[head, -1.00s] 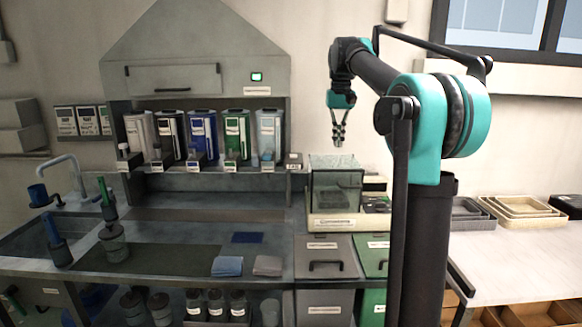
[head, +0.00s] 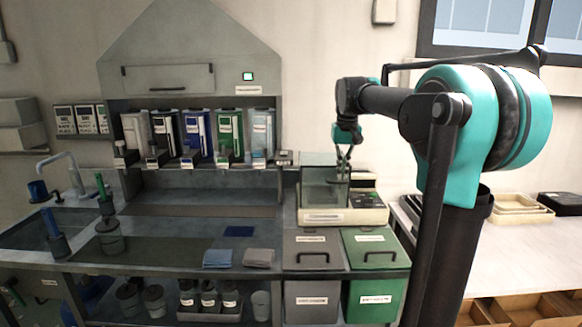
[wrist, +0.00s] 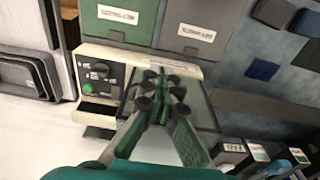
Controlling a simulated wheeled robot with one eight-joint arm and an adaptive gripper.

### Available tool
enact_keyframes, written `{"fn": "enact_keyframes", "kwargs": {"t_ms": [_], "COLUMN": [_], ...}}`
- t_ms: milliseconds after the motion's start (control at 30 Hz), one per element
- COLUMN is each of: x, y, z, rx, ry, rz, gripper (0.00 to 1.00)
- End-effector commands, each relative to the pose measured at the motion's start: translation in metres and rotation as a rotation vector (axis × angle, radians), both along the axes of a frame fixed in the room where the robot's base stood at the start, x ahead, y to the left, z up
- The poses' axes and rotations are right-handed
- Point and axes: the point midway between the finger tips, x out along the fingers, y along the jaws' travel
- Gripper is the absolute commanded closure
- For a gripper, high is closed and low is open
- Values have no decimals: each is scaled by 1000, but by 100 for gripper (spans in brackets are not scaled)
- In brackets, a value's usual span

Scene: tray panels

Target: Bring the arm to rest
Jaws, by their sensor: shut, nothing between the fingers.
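My gripper (head: 343,165) hangs pointing down at the end of my arm, above and in front of the clear-walled box of a bench device (head: 344,216). Its fingers are closed together with nothing between them. In the wrist view the gripper (wrist: 160,80) appears over the same device, whose panel has dark knobs and a green button (wrist: 88,88). I cannot tell from the pictures how far the fingertips are from the box.
A grey bin (head: 311,256) and a green bin (head: 374,252) stand below the device. Several dispensers (head: 196,135) line the hood at left. Trays (head: 520,210) sit on the right counter. A sink with a tap (head: 60,170) is at far left.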

Motion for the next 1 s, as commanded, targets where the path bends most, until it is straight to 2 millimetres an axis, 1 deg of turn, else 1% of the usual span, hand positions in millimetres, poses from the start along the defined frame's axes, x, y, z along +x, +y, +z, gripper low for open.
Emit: {"fn": "enact_keyframes", "kwargs": {"t_ms": [33, 67, 167, 200, 267, 300, 367, 400, 500, 600, 700, 800, 900, 1000], "x": [-10, -16, -43, -57, -79, -94, -119, -137, -179, -214, -242, -260, -267, -267], "y": [-2, -3, -8, -11, -14, -16, -18, -20, -23, -26, -27, -28, -28, -28], "z": [-16, -26, -67, -86, -114, -133, -161, -179, -220, -252, -275, -289, -294, -294], "rx": [1, 1, 2, 2, 2, 2, 2, 2, 1, 0, -2, -2, -3, -3], "ry": [-13, -22, -59, -77, -102, -119, -145, -162, -201, -232, -256, -270, -276, -277], "rz": [-1, -1, -2, -2, -3, -3, -3, -3, -3, -4, -4, -4, -4, -3], "gripper": [100, 100, 100, 100, 100, 100, 100, 100, 100, 100, 100, 100, 100, 100]}}
